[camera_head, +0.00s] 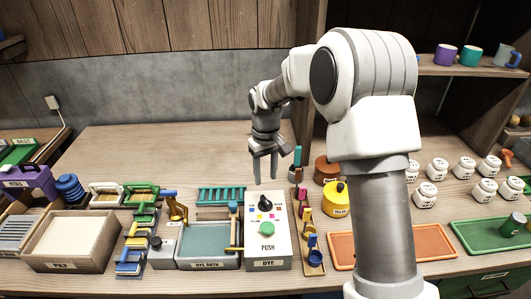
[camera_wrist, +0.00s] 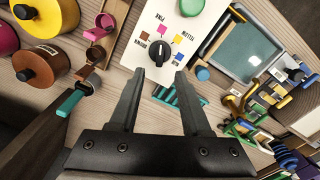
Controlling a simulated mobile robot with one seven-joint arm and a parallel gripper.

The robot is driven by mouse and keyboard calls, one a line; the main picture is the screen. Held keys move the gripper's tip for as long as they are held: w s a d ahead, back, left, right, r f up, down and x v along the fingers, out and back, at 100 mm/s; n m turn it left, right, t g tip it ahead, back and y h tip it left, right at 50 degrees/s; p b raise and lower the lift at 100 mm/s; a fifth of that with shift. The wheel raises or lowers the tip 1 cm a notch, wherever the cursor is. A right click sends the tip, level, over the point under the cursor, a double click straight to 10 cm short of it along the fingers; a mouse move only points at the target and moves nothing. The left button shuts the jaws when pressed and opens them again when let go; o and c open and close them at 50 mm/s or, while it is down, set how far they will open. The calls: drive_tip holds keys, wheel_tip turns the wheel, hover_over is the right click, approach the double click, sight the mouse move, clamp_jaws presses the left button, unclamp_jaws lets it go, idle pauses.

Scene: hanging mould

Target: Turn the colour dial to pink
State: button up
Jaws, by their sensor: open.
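The colour dial is a black round knob (camera_wrist: 159,51) on the white dye box (camera_wrist: 135,52). Coloured squares and small labels surround it, among them brown, pink, yellow and blue. A white mark shows on the knob, but I cannot tell for sure which colour it points to. In the head view the dial (camera_head: 265,202) is near the far end of the dye box (camera_head: 264,252). My gripper (camera_head: 265,172) is open and empty, fingers down, above and behind the dial. In the wrist view the knob lies just beyond the fingertips (camera_wrist: 159,74), between them and apart from them.
A green push button (camera_head: 267,228) is in front of the dial. The dye bath (camera_head: 208,262) is to the left. Small scoops (camera_head: 303,222) and a yellow pot (camera_head: 336,203) stand to the right.

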wheel_tip(320, 180, up, 8)
idle(0.4)
drive_tip(key=s+d+r+m+t, duration=0.1)
drive_tip(key=s+d+r, duration=0.2)
drive_tip(key=s+r, duration=0.35)
drive_tip(key=s+d+r+m+t, duration=0.1)
drive_tip(key=s+d+r+t, duration=0.1)
drive_tip(key=s+d+r, duration=0.4)
drive_tip(key=s+d+f+m+t, duration=0.1)
drive_tip(key=s+f+m+t, duration=0.1)
drive_tip(key=s, duration=1.4)
drive_tip(key=shift+s+d+f+m+t, duration=0.2)
drive_tip(key=shift+s+d+m+t, duration=0.1)
drive_tip(key=shift+s+d+m, duration=0.15)
